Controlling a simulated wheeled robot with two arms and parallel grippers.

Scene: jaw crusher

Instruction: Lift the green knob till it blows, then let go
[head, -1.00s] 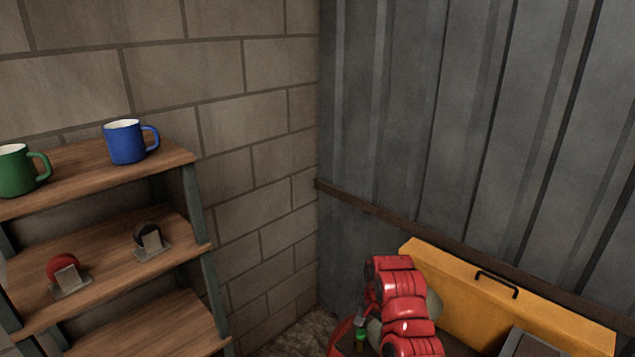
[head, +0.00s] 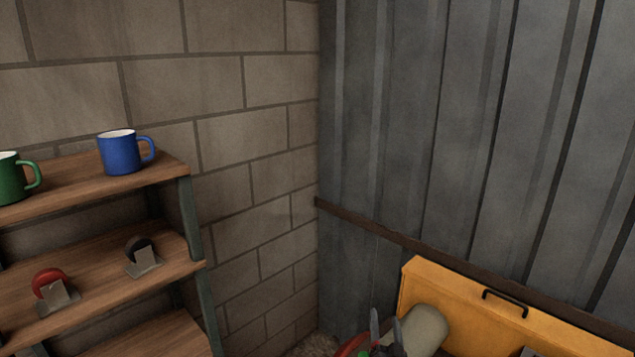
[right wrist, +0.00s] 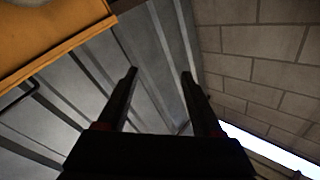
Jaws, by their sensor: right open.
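A small bit of the green knob (head: 363,353) shows at the bottom edge of the head view, beside a red curved part; most of it is cut off. My right gripper (head: 386,325) is just to the right of it, with its dark fingers pointing up. In the right wrist view my right gripper (right wrist: 158,78) is open, with nothing between its fingers. The knob does not show in the right wrist view. My left gripper is in neither view.
A yellow machine panel with a black handle (head: 505,303) stands against the grey corrugated wall (head: 450,150). A pale rounded part (head: 425,328) is right behind my gripper. Wooden shelves at left hold a blue mug (head: 120,152) and a green mug (head: 12,180).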

